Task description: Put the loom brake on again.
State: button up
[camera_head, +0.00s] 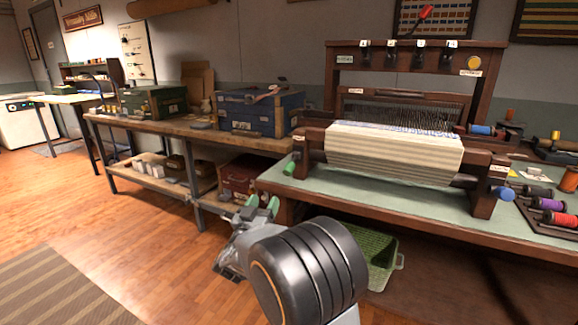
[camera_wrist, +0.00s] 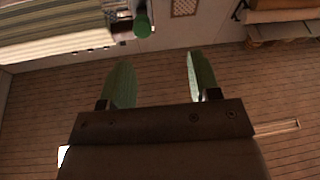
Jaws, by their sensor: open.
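The wooden loom (camera_head: 330,75) stands on a green-topped table with pale cloth (camera_head: 395,150) across its front. A green handle (camera_head: 291,166) sticks out at its lower left, and a blue knob (camera_head: 502,193) at its lower right. A lever with a red knob (camera_head: 425,12) rises above the top beam. Which of these is the brake, I cannot tell. My gripper (camera_head: 262,202) is open and empty, below and left of the green handle. In the wrist view the green handle (camera_wrist: 142,27) lies beyond the green fingertips (camera_wrist: 158,68), apart from them.
A workbench (camera_head: 190,137) with a blue chest (camera_head: 258,113) and a green chest (camera_head: 150,101) stands left of the loom. A green crate (camera_head: 383,262) sits under the loom table. Thread spools (camera_head: 555,218) lie at the right.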

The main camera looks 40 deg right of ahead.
aim_at(287, 174)
jog(key=w+d+r, duration=0.1)
jog(key=d+r, duration=0.1)
jog(key=d, duration=0.2)
jog(key=w+d+r+m+g+h+b, duration=0.1)
jog(key=w+d+r, duration=0.1)
jog(key=d, duration=0.2)
jog(key=w+d+r+h+b, duration=0.1)
jog(key=d+r, duration=0.1)
jog(key=d, duration=0.2)
jog(key=shift+w+g, duration=0.3)
jog(key=shift+g, duration=0.1)
jog(key=shift+c, duration=0.2)
grip_shut()
